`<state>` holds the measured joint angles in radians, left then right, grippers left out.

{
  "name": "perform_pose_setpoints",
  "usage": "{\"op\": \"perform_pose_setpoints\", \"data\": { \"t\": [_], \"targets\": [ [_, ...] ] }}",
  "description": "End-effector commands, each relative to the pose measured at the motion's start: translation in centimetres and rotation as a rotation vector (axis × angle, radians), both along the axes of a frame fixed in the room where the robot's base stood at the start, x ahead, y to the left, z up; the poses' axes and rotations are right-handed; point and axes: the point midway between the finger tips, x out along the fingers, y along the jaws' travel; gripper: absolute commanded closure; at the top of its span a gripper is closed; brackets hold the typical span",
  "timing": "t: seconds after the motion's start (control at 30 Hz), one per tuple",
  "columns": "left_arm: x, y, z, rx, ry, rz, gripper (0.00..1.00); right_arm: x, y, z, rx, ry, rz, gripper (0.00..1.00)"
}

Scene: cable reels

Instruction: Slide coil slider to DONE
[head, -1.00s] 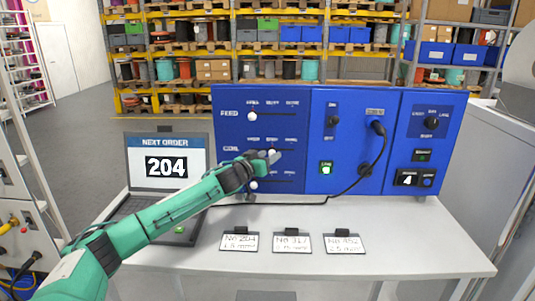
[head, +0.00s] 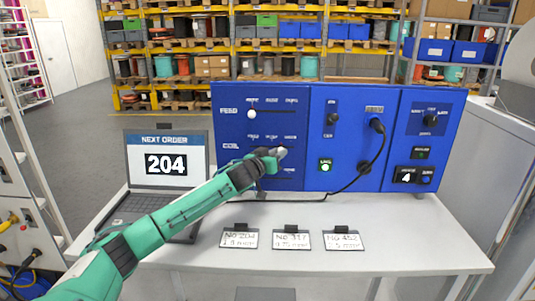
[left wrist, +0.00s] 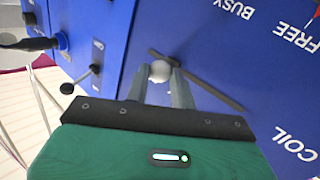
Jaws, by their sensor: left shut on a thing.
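The blue panel (head: 345,110) stands at the back of the table with sliders on its left section. The knob is near the slot end away from the COIL label (left wrist: 295,143). The BUSY and FREE labels show; DONE is out of that view. The right gripper is not in view.
The FEED slider knob (head: 252,115) is at the left of its slot above. My arm hides the lowest slider. A black cable (head: 350,184) loops off the panel. A laptop (head: 167,165) showing 204 stands left; several label cards (head: 291,240) lie in front.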

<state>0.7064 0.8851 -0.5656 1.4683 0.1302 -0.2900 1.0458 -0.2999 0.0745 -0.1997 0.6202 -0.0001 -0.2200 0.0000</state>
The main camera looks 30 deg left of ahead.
Motion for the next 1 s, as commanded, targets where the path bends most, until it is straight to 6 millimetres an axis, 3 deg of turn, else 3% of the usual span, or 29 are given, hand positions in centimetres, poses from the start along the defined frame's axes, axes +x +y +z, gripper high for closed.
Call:
{"op": "perform_pose_setpoints", "data": {
  "t": [0.23, 0.6, 0.63, 0.7, 1.0],
  "targets": [
    [1.6, -2.7, 0.1, -0.003, -0.001, -0.002, 1.00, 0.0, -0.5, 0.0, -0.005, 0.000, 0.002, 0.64],
    [1.8, -3.0, 0.1, -0.002, -0.001, -0.003, 1.00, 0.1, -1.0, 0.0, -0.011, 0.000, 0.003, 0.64],
    [1.8, -3.0, 0.1, -0.002, -0.001, -0.003, 0.70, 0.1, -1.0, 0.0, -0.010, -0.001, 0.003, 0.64],
    [1.8, -3.0, 0.1, -0.002, -0.001, -0.003, 0.56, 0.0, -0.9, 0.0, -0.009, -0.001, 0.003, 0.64],
    [1.7, -2.9, 0.0, -0.001, 0.000, -0.001, 0.54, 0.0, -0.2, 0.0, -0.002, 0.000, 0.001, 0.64]
  ]
}}
